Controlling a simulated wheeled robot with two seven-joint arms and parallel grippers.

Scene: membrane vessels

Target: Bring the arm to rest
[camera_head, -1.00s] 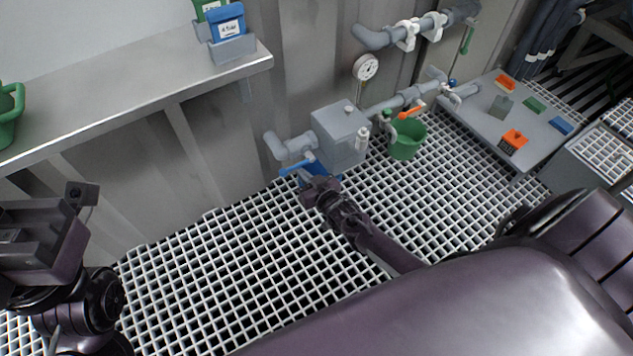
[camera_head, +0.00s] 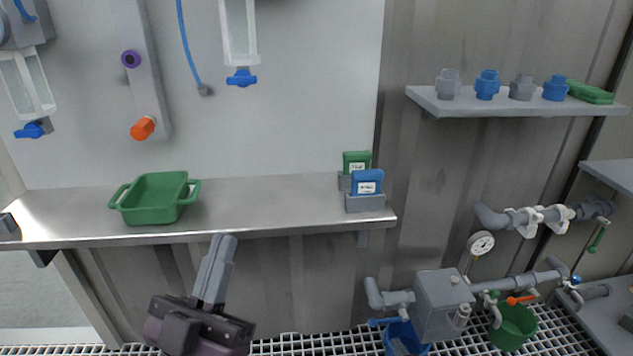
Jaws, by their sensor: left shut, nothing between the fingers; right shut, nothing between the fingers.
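My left gripper (camera_head: 224,240) shows at the lower left of the head view. Its grey fingers point upward and are closed together with nothing between them. It is in front of the steel shelf's front edge, below and to the right of the green tub (camera_head: 155,200). I cannot tell how far it is from the shelf (camera_head: 270,208). My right gripper and arm are out of view.
Green and blue cards stand in grey holders (camera_head: 365,203) at the shelf's right end. A grey box with pipes (camera_head: 443,305), a blue container (camera_head: 405,340) and a green bucket (camera_head: 514,326) are lower right. A wall shelf (camera_head: 515,104) holds several fittings.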

